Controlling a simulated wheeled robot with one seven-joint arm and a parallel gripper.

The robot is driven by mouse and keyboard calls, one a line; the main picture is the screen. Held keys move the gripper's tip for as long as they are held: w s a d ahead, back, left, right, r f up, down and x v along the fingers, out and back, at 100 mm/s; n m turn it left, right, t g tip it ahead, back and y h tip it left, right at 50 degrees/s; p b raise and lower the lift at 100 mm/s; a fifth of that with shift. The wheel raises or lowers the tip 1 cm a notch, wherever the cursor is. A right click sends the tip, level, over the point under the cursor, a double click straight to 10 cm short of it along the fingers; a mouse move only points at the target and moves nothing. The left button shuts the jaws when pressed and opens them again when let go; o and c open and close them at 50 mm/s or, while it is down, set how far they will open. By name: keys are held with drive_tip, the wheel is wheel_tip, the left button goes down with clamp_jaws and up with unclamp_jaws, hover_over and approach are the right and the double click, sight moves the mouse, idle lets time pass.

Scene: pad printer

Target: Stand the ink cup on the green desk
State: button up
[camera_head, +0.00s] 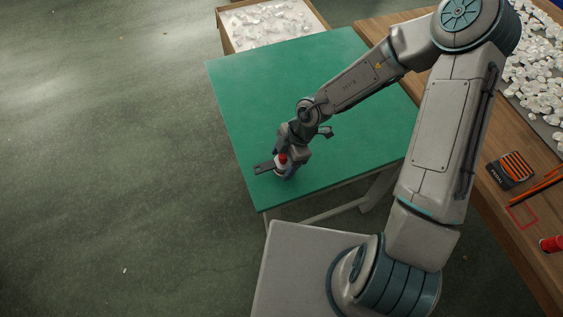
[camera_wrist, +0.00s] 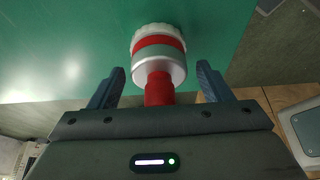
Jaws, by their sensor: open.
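The ink cup (camera_wrist: 158,62) is white, red and silver, with a red knob toward my gripper and a ridged white rim at its far end, against the green. In the head view the ink cup (camera_head: 282,160) shows small, near the front edge of the green desk (camera_head: 290,90), partly hidden by my wrist. It looks upright on the desk, but its contact is hidden. My gripper (camera_wrist: 161,72) is open, with one finger on each side of the knob and a visible gap on both sides. Neither finger appears to touch the cup.
A wooden bench (camera_head: 480,170) on the right holds many white pieces, a black-and-orange box (camera_head: 511,169) and a red item (camera_head: 552,244). A box of white pieces (camera_head: 265,22) stands behind the desk. Most of the desk top is clear.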

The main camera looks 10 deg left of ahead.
drive_tip(key=p+v, duration=0.2)
drive_tip(key=v, duration=0.9)
drive_tip(key=w+d+r+n+t+h, duration=0.1)
drive_tip(key=w+d+r+n+t, duration=0.35)
drive_tip(key=w+n+t, duration=0.4)
wheel_tip(320, 180, up, 10)
drive_tip(key=n+y, duration=0.1)
drive_tip(key=n, duration=1.6)
drive_tip(key=s+d+r+n+g+h, duration=0.1)
drive_tip(key=s+d+r+n+h, duration=0.1)
drive_tip(key=s+d+r+n, duration=0.2)
drive_tip(key=s+d+r+n+g+h, duration=0.1)
drive_tip(key=s+d+r+n, duration=0.3)
drive_tip(key=s+d+n, duration=0.6)
drive_tip(key=s+n, duration=0.4)
drive_tip(key=n, duration=0.4)
drive_tip(key=shift+s+d+h, duration=0.25)
drive_tip(key=shift+s+h, duration=0.1)
drive_tip(key=shift+h, duration=0.05)
drive_tip(key=shift+g, duration=0.25)
